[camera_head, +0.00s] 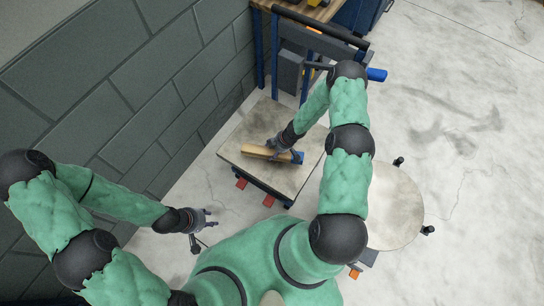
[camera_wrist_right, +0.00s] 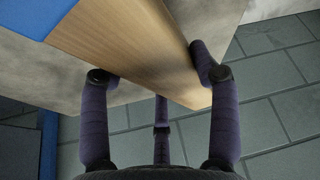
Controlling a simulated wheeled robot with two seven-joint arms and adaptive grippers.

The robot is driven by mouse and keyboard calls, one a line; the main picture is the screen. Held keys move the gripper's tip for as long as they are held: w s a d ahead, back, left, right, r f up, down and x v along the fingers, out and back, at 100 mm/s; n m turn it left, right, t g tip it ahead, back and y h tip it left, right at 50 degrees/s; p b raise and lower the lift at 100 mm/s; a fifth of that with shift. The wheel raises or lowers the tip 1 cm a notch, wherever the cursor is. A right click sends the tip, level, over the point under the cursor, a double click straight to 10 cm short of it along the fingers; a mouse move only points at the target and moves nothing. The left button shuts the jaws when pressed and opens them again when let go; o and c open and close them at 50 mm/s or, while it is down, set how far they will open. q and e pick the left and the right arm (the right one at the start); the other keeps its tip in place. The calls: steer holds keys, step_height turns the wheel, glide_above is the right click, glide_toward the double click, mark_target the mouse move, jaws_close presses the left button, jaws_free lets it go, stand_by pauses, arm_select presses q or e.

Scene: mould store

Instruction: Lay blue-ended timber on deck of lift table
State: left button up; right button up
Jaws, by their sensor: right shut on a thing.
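The blue-ended timber (camera_head: 258,152) is a pale wooden block lying level over the deck (camera_head: 250,122) of the lift table, its blue end to the right. My right gripper (camera_head: 286,157) is shut on it near the blue end. In the right wrist view the timber (camera_wrist_right: 135,50) runs between the fingers, with blue at the upper left. I cannot tell whether its underside touches the deck. My left gripper (camera_head: 205,220) is open and empty, low and left of the lift table.
The lift table's push handle and blue frame (camera_head: 318,30) stand at its far side. A grey block wall (camera_head: 130,90) runs along the left. A round-topped stand (camera_head: 396,205) is right of my right arm. The floor to the right is open.

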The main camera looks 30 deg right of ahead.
mark_target(272, 154)
steer(key=shift+a+f+b, duration=0.35)
steer(key=shift+f+b, duration=0.05)
steer(key=shift+f, duration=0.05)
steer(key=shift+w+f+b, duration=0.1)
steer(key=shift+f+b, duration=0.5)
steer(key=shift+f, duration=0.85)
steer(key=shift+f, duration=0.15)
steer(key=o, duration=1.5)
steer(key=shift+c, duration=0.2)
